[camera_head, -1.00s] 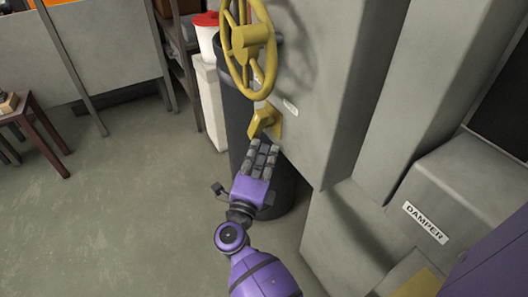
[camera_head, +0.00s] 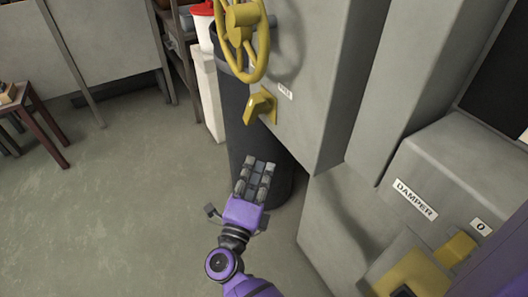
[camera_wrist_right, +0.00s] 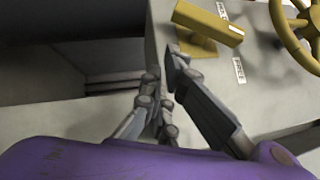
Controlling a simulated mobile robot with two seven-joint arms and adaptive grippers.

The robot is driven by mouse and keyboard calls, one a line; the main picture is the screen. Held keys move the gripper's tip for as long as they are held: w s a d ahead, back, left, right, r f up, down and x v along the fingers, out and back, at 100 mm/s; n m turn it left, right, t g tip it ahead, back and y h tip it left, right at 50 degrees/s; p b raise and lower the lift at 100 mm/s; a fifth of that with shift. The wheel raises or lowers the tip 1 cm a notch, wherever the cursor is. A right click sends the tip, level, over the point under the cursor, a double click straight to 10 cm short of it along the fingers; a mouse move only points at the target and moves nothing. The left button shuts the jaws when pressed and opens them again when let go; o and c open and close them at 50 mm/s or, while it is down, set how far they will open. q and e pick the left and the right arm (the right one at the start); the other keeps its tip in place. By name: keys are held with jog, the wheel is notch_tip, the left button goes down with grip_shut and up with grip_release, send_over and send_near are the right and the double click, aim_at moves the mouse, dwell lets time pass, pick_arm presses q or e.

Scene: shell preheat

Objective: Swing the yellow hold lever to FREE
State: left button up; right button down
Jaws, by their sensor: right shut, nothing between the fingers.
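The yellow hold lever (camera_head: 260,107) sticks out from the side of the grey cabinet, below the yellow handwheel. In the right wrist view the lever (camera_wrist_right: 207,24) shows as a thick bar on a yellow mount, its end between two white labels; the nearer label (camera_wrist_right: 239,70) reads FREE. The other label is too small to read surely. My right gripper (camera_head: 259,162) is below the lever in the head view, apart from it. In the wrist view its fingers (camera_wrist_right: 163,75) are shut and empty, beside and below the lever. My left gripper is in neither view.
The yellow handwheel (camera_head: 240,42) sits just above the lever on the grey cabinet (camera_head: 310,75). A dark drum (camera_head: 240,140) stands behind my right gripper. A DAMPER box (camera_head: 450,165) is at right. The floor at left is clear up to a small table (camera_head: 35,110).

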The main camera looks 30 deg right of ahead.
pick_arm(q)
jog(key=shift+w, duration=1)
pick_arm(e)
jog(key=shift+f+v, duration=0.15)
jog(key=shift+v, duration=0.9)
jog(key=shift+f+v, duration=0.1)
jog(key=shift+v, duration=0.95)
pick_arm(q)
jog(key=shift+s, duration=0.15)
pick_arm(e)
jog(key=shift+w, duration=0.1)
